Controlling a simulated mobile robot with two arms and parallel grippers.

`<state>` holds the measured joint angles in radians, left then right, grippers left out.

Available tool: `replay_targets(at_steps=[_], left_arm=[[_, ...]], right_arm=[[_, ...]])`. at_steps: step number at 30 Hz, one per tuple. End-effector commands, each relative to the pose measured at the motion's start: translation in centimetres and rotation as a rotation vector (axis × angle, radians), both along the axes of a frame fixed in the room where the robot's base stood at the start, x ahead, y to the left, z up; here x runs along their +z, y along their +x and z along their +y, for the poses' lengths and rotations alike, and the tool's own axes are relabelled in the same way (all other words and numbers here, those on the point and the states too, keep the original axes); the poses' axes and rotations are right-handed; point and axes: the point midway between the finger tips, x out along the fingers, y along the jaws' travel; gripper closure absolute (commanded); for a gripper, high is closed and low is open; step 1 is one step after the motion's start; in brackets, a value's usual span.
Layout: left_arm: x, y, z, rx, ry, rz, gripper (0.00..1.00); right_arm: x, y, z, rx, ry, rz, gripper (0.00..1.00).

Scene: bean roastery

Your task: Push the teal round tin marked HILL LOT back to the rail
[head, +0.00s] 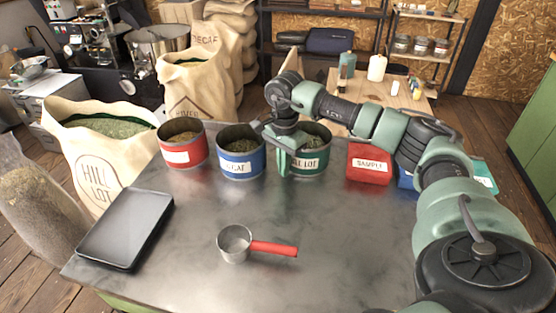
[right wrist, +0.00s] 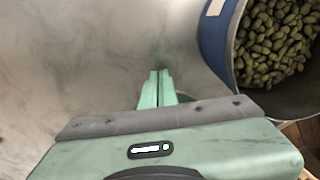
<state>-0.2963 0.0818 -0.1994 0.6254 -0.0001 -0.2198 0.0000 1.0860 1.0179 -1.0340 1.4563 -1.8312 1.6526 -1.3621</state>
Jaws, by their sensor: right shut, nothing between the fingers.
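The teal round tin (head: 316,166) stands upright near the back edge of the metal table, with dark contents and a white label partly covered by my gripper, showing "LL LOT". My right gripper (head: 282,170) is shut and empty, fingers pointing down, at the near left side of the tin. I cannot tell whether it touches the tin. In the right wrist view the shut fingertips (right wrist: 154,82) are over the bare grey tabletop. I cannot clearly make out the rail. My left gripper is not in view.
A blue tin (head: 240,162) of beans stands close left of my gripper, and it also shows in the right wrist view (right wrist: 215,35). Beyond it is a red tin (head: 183,155). A red SAMPLE box (head: 368,170) is at right. A scoop (head: 235,250) and dark tray (head: 125,230) lie in front.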

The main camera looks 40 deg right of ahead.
Motion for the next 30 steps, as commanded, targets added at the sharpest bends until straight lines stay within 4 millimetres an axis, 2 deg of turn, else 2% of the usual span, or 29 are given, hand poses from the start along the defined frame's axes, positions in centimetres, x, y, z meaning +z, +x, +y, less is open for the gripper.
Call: replay_targets(at_steps=[6, 17, 23, 30], left_arm=[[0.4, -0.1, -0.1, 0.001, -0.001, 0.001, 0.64], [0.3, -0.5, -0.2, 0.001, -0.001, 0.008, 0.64], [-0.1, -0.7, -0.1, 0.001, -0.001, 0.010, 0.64], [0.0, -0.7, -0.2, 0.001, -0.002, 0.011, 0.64]], right_arm=[[0.0, 0.2, -1.4, 0.000, 0.000, 0.002, 1.00], [-0.1, 0.2, -1.7, 0.000, 0.000, 0.002, 1.00], [-0.1, 0.5, -3.6, -0.002, 0.000, 0.001, 1.00], [0.0, 0.5, -3.5, 0.000, 0.000, 0.001, 1.00]])
